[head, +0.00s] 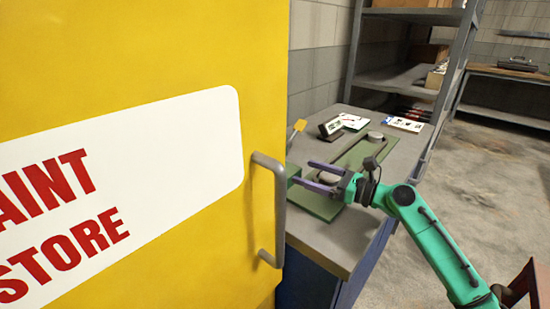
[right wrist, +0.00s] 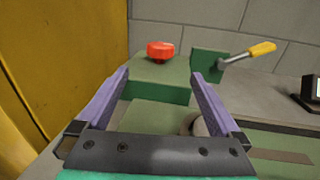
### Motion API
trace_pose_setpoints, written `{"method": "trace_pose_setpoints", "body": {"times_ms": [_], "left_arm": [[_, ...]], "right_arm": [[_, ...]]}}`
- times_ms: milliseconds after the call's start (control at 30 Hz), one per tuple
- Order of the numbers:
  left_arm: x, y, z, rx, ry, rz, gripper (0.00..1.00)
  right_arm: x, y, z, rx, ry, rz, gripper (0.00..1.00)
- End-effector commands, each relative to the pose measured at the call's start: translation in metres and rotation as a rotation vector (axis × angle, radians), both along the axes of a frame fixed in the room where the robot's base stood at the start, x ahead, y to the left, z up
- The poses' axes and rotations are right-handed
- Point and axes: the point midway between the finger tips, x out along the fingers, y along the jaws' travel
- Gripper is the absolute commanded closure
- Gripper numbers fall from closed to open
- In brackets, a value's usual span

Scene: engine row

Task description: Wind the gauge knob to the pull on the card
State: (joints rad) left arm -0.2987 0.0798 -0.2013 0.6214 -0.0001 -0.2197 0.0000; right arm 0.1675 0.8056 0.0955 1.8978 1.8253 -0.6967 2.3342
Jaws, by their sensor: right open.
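A red knob (right wrist: 160,50) sits on top of a green block (right wrist: 160,85) in the right wrist view. The door hides it in the head view. My right gripper (head: 302,173) is open and empty over the bench's near-left part. In the right wrist view its purple fingertips (right wrist: 160,76) are apart, with the red knob beyond and between them, not touched. A dark box with a pale face (head: 330,128), perhaps the gauge, stands at the back of the bench. White cards (head: 353,121) (head: 404,124) lie beside it; their writing is too small to read. My left gripper is not in view.
A yellow door (head: 262,100) with a grey handle (head: 280,215) covers the left of the head view, close to my right gripper. A yellow-handled lever (right wrist: 262,49) stands right of the red knob. A green rail with round grey parts runs along the bench (head: 335,237).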

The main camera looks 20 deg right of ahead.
Motion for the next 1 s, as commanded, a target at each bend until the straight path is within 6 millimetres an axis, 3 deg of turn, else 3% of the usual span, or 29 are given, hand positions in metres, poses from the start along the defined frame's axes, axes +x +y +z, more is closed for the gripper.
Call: {"method": "trace_pose_setpoints", "body": {"times_ms": [167, 433, 600, 833, 1000], "left_arm": [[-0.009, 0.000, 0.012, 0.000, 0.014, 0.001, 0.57], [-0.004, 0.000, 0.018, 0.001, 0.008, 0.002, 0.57], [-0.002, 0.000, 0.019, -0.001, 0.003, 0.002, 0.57], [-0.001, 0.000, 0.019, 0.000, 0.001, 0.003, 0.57], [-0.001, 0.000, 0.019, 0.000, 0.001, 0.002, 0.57]], "right_arm": [[0.034, 0.031, 0.007, 0.000, -0.007, 0.000, 0.00], [0.084, 0.074, 0.003, -0.002, -0.004, -0.003, 0.00], [0.096, 0.085, 0.001, -0.005, -0.005, -0.003, 0.00], [0.097, 0.086, 0.001, -0.006, -0.004, -0.004, 0.00], [0.096, 0.086, 0.001, -0.006, -0.004, -0.004, 0.65]]}}
